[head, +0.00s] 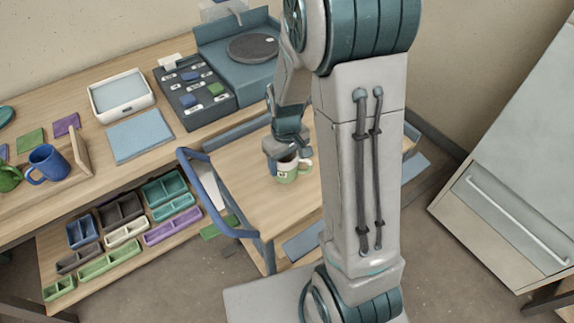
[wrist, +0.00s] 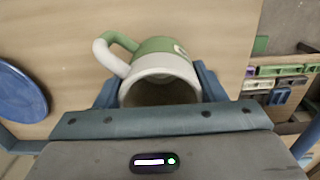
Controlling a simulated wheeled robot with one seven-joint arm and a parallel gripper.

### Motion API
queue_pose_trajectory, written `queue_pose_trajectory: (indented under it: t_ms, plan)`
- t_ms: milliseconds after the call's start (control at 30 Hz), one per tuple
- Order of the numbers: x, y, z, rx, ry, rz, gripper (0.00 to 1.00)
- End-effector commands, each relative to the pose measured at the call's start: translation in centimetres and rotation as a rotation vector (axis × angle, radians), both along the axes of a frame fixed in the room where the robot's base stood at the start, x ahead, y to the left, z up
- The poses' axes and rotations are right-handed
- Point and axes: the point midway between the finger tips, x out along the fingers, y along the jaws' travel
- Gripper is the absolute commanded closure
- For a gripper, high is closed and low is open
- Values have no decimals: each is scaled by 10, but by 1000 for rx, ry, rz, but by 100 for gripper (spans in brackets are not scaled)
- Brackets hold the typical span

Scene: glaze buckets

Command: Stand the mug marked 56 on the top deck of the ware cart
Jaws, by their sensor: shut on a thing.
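My arm hides part of the deck.
The cart has a blue handle (head: 193,178) at its left end. A bench on the left holds a blue mug (head: 46,163), a white tray (head: 120,95) and a dark board (head: 193,91). Several coloured bins (head: 110,259) sit below.

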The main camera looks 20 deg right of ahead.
Motion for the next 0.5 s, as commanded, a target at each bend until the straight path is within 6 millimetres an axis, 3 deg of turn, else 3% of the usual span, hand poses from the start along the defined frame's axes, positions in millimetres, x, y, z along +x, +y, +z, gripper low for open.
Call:
queue_pose_trajectory:
  t_ms: [200, 500]
  plan:
    - [-1, 0, -26, 0, 3, 0, 68]
    - [0, 0, -28, 0, 1, 0, 68]
